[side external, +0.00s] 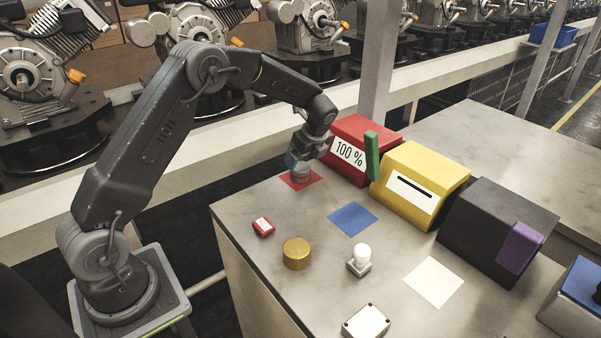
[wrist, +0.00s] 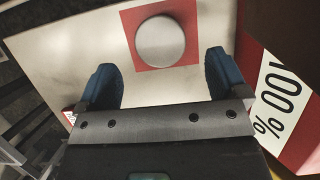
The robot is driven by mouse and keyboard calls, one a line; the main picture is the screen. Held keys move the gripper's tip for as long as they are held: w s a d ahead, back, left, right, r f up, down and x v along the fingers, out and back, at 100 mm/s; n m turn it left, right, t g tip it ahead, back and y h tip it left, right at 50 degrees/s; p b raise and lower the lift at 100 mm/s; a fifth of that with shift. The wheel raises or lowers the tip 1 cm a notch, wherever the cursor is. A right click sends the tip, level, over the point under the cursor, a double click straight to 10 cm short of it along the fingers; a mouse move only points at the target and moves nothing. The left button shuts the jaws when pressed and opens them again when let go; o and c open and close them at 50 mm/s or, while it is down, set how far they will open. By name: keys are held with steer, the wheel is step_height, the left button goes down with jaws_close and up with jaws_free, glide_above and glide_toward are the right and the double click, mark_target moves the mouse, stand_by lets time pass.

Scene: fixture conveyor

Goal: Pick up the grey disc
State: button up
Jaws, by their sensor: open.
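The grey disc (wrist: 160,41) sits on a red square (wrist: 187,14) on the table in the wrist view. In the side view the red square (side external: 314,176) shows only at its edges, and the disc is mostly hidden behind my gripper (side external: 298,163). In the wrist view my gripper (wrist: 164,80) has two blue fingers spread wide apart. The disc appears ahead of the fingertips, roughly centred between them. Nothing is held, and the fingers do not appear to touch the disc.
A red box (side external: 357,137) marked 100 % stands close to the right of my gripper. A green upright piece (side external: 372,156), a yellow box (side external: 424,180) and a black box (side external: 478,222) follow. A gold cylinder (side external: 296,253) and a white-topped piece (side external: 361,258) stand nearer the front.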

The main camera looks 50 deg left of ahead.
mark_target(300, 166)
steer(key=x, duration=0.5)
steer(key=shift+a+f, duration=0.2)
steer(key=shift+f, duration=0.15)
steer(key=c, duration=1.3)
steer(key=shift+r, duration=0.6)
steer(key=r, duration=0.3)
steer(key=shift+s+a+r, duration=0.25)
steer(key=shift+a+r, duration=0.05)
steer(key=s+a+r, duration=0.4)
steer(key=s+a, duration=0.1)
steer(key=s+a+r, duration=0.2)
steer(key=s, duration=0.1)
steer(key=shift+a+r, duration=0.15)
steer(key=shift+a, duration=0.05)
